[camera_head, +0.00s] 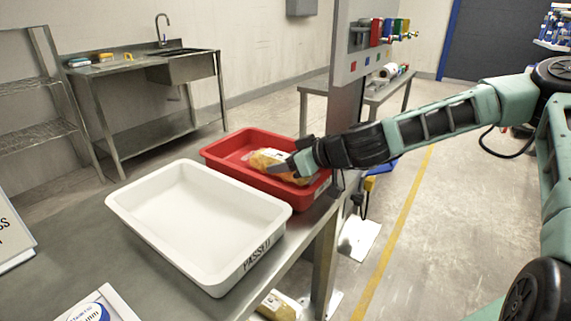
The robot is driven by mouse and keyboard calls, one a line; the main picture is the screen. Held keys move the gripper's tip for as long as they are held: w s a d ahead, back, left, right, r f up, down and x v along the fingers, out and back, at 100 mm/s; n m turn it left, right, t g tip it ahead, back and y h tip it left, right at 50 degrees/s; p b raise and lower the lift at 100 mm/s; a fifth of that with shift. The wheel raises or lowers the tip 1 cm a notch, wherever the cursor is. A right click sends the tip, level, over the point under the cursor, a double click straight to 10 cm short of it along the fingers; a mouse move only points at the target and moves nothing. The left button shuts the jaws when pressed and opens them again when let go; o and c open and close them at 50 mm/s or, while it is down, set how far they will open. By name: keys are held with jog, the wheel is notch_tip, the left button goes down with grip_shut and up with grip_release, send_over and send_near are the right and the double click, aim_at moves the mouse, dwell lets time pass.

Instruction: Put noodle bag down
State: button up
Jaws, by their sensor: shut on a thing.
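The noodle bag (264,160) is a yellow-orange packet with a pale label, seen at the right part of the red tray (225,147). My gripper (284,168) reaches in from the right over the red tray's rim and is shut on the bag. The gripper covers part of the bag. I cannot tell whether the bag touches the tray floor. The white tray (180,196), with lettering on its front wall, stands in front and to the left of the red one and is empty.
Both trays stand on a metal table (75,222). A sign (12,235) stands at its left and a white card (95,308) at the front. A grey post (346,100) rises behind the red tray. Another yellow packet (278,305) lies below the table.

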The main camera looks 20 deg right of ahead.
jog(key=o, duration=1.3)
jog(key=shift+c, duration=0.2)
jog(key=p+v, duration=0.2)
jog(key=v, duration=1)
